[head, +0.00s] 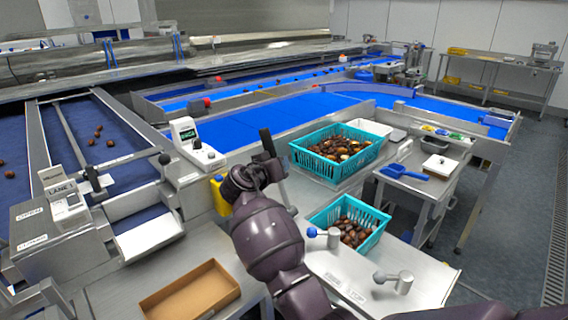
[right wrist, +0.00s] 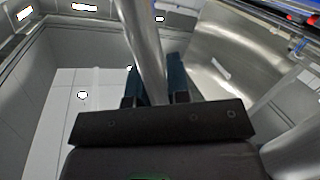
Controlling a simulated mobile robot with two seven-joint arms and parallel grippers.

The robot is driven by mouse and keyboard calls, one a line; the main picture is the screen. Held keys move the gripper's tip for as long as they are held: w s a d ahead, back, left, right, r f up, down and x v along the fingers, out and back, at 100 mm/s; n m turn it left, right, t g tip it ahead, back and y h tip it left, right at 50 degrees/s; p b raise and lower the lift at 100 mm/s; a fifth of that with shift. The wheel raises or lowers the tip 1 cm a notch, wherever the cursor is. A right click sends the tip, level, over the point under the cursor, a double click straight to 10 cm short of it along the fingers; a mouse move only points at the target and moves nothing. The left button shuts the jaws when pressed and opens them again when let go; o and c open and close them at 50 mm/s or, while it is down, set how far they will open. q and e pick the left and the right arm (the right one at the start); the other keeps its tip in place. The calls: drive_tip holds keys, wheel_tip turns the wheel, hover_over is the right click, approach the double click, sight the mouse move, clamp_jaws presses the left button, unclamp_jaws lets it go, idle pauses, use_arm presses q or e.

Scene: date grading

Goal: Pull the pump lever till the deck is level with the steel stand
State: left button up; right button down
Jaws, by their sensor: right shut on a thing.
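My right gripper (right wrist: 154,92) is shut on a round silver bar, the pump lever (right wrist: 140,40), in the right wrist view. The bar runs up between the two dark fingers. In the head view my right arm reaches up from the bottom, and the right gripper (head: 268,160) is near the middle, left of the upper teal crate; the lever is not clear there. A steel surface (head: 425,275) with two knobbed handles is right of my arm. A small steel stand (head: 440,187) is at right. I cannot tell which surface is the deck, or compare heights. My left gripper is not in view.
Teal crates of dates stand right of my arm, one upper (head: 335,165) and one lower (head: 372,219). A cardboard tray (head: 190,293) is at lower left. A yellow container (head: 220,195) is close beside the gripper. Floor (head: 525,190) is clear at right.

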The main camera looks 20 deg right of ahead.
drive_tip(key=shift+w+a+f+n, duration=0.15)
drive_tip(key=shift+w+a+n, duration=0.1)
drive_tip(key=shift+w+n, duration=0.2)
drive_tip(key=shift+s+d+r+m+t+b, duration=0.15)
drive_tip(key=shift+s+d+r+m+b, duration=0.15)
drive_tip(key=shift+s+m, duration=0.25)
drive_tip(key=shift+s+d+r+m+t+b, duration=0.1)
drive_tip(key=shift+s+r+m+t+b, duration=0.1)
drive_tip(key=shift+s+m+b, duration=0.25)
drive_tip(key=shift+s, duration=0.1)
